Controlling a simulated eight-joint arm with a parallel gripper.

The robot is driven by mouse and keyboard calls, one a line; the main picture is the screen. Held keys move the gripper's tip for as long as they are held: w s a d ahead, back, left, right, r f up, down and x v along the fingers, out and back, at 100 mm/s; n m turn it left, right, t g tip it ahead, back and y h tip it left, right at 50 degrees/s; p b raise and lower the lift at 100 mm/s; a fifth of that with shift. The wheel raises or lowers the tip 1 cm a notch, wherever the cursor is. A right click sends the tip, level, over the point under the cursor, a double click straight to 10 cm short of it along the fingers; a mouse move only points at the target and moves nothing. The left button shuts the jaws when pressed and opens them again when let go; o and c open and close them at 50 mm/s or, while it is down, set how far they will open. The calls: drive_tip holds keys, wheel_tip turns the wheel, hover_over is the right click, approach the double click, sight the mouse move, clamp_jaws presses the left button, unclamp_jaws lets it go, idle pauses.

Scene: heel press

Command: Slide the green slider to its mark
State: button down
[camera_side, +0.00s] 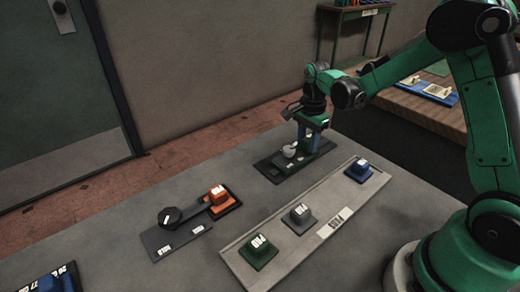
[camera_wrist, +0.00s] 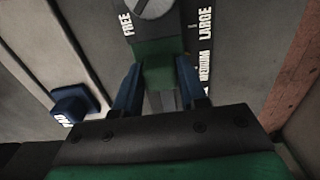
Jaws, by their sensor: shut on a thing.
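The green slider (camera_wrist: 156,62) sits on a dark plate (camera_side: 268,169) at the back of the grey table. My gripper (camera_side: 313,125) is above this plate, and in the wrist view its blue fingers (camera_wrist: 159,70) are shut on the slider from both sides. In the side view the slider (camera_side: 309,145) is partly hidden by the fingers. Labels FREE, LARGE and MEDIUM run along the plate in the wrist view. The slider lies beside LARGE and MEDIUM. I cannot tell which is its mark. A round grey knob (camera_side: 290,151) is close to the slider.
A pale long board (camera_side: 282,232) in front holds a green block (camera_side: 258,251), a grey block (camera_side: 299,217) and a blue block (camera_side: 358,171).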

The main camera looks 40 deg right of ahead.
sight(298, 154)
drive_tip(key=shift+a, duration=1.55)
drive_tip(key=shift+c, duration=2.4)
unclamp_jaws()
drive_tip(key=shift+d, duration=0.1)
drive_tip(key=shift+r, duration=2.85)
